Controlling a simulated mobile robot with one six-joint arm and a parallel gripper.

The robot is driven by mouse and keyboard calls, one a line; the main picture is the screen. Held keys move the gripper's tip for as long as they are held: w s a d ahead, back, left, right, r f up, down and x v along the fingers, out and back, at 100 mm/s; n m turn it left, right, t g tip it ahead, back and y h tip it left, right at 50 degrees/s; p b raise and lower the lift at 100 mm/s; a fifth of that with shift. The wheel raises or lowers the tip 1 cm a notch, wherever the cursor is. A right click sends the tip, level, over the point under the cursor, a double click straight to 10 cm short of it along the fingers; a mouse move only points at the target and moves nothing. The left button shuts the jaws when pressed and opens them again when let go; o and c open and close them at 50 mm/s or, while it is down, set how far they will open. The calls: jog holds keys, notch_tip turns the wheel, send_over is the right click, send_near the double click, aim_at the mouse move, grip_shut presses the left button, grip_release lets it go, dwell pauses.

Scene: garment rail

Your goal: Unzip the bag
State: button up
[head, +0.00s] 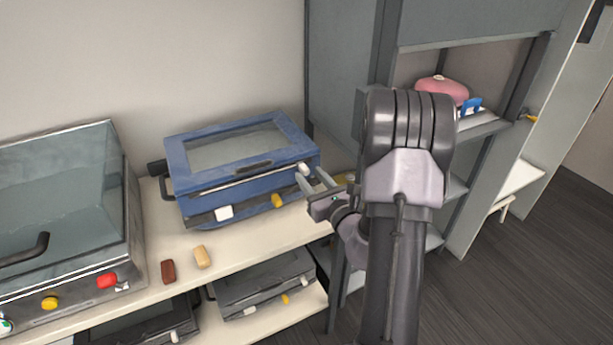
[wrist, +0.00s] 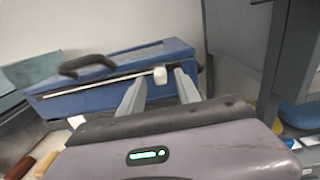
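The bag (head: 190,155) is a blue, box-like case with a pale window in its top and a dark handle on its left end. It sits on the upper shelf; no opening shows. A pale zip line runs along its upper front edge, with a small white pull (head: 303,168) near the right end. My gripper (head: 312,178) is at the bag's right front corner, close to this pull. In the wrist view the fingers are apart, and the white pull (wrist: 160,75) shows between their tips. I cannot tell whether they touch it.
A clear-lidded case (head: 60,210) stands left on the shelf (head: 225,280). A brown block (head: 168,271) and a tan block (head: 202,257) lie in front. Dark cases (head: 265,283) are below. A grey cabinet (head: 345,60) holding a pink item (head: 443,88) stands close on the right.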

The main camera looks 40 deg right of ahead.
aim_at(303, 169)
jog(key=shift+x, duration=1.45)
grip_shut()
dwell(0.3)
